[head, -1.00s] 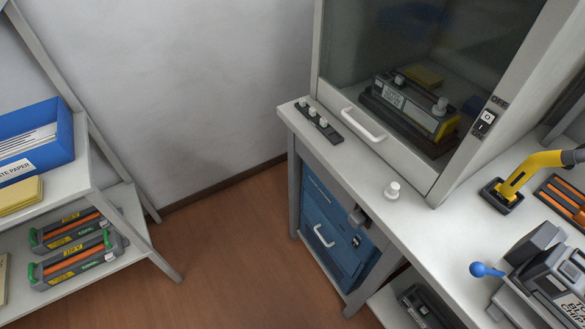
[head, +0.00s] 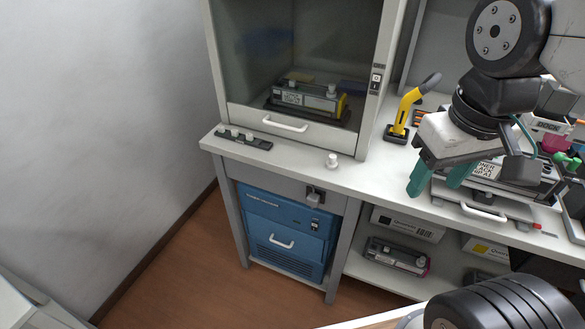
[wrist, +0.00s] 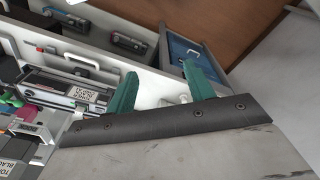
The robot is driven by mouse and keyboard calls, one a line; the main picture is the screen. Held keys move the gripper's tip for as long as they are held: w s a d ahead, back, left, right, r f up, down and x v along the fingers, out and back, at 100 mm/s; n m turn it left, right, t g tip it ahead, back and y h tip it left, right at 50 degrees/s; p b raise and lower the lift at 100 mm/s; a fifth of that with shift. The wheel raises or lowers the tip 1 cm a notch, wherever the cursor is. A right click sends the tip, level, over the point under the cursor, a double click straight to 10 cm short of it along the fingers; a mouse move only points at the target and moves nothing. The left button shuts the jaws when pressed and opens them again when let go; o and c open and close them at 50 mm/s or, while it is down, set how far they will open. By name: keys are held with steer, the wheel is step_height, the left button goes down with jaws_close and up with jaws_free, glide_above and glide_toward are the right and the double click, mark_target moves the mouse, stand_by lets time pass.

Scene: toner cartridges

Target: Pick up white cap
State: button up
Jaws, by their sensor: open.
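A small white cap (head: 332,161) stands alone on the white worktop, in front of the glass-fronted cabinet. My gripper (head: 438,178) is open, with two green fingers apart and nothing between them. It hangs above the worktop, well to the right of the cap. In the wrist view the open fingers (wrist: 160,70) also show. A small pale shape beside the right finger there may be the cap, but I cannot tell.
A dark strip with white caps (head: 243,138) lies at the worktop's left end. The cabinet (head: 284,121) holds a cartridge with white caps. A yellow-handled tool (head: 403,112) stands right of the cabinet. A blue drawer unit (head: 284,232) is below.

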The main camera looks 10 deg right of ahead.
steer(key=w+f+n+h, duration=0.2)
steer(key=w+f+n, duration=0.1)
steer(key=w+n, duration=0.75)
steer(key=n+t+h, duration=0.1)
steer(key=n, duration=1.4)
glide_toward(333, 156)
step_height(333, 156, down, 2)
steer(key=x, duration=0.7)
steer(key=shift+w+d+f, duration=0.2)
steer(key=shift+d, duration=0.1)
steer(key=shift+w+d+f, duration=0.1)
steer(key=shift+f, duration=0.3)
steer(key=shift+t, duration=0.3)
steer(key=c, duration=1)
